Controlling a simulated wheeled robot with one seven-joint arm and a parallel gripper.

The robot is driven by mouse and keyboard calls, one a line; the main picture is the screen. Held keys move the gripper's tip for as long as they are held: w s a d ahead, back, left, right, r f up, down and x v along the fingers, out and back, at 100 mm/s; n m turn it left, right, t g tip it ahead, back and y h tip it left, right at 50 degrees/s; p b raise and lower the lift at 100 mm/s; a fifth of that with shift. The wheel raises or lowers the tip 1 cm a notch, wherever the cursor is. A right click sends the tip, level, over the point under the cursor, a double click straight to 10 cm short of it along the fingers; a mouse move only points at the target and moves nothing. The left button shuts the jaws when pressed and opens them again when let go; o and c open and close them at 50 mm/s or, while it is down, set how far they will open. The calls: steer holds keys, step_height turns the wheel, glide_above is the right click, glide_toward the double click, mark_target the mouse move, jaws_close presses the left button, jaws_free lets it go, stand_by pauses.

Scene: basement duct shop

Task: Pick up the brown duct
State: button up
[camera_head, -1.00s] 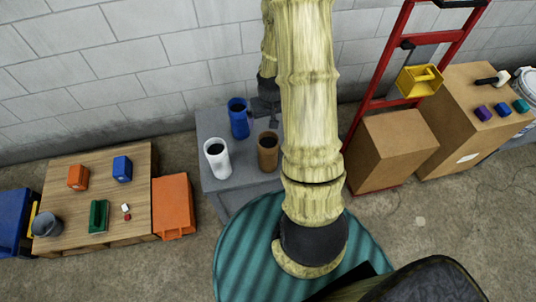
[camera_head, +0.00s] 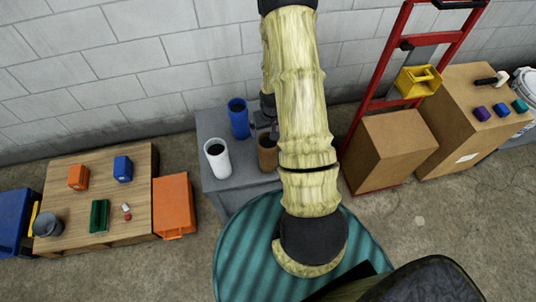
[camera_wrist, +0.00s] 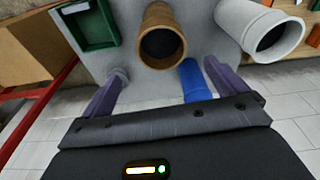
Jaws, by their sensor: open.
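The brown duct (camera_head: 268,158) is an upright open tube on the grey table, partly hidden by my arm in the head view. In the wrist view the brown duct (camera_wrist: 162,38) lies beyond the fingertips, its dark opening facing the camera. My gripper (camera_head: 265,122) is open, its two purple fingers (camera_wrist: 164,69) apart. It is close to the brown duct but not around it. The blue duct (camera_head: 239,118) stands behind; in the wrist view it (camera_wrist: 193,82) shows beside the right finger. The white duct (camera_head: 217,158) stands to the left.
The grey table (camera_head: 212,122) also bears a green tray (camera_wrist: 88,24), seen in the wrist view. A wooden table (camera_head: 75,170) with small items and an orange bin (camera_head: 173,205) are at left. Cardboard boxes (camera_head: 395,150) and a red hand truck (camera_head: 372,85) are at right.

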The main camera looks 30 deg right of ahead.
glide_above(268, 144)
steer(key=f, duration=0.6)
steer(key=shift+s+d+p, duration=0.1)
steer(key=shift+s+p, duration=0.1)
steer(key=shift+p, duration=0.2)
steer(key=shift+f+p, duration=0.7)
steer(key=shift+f, duration=1.2)
steer(key=shift+w+f, duration=0.2)
steer(key=shift+f, duration=0.45)
steer(key=c, duration=1.6)
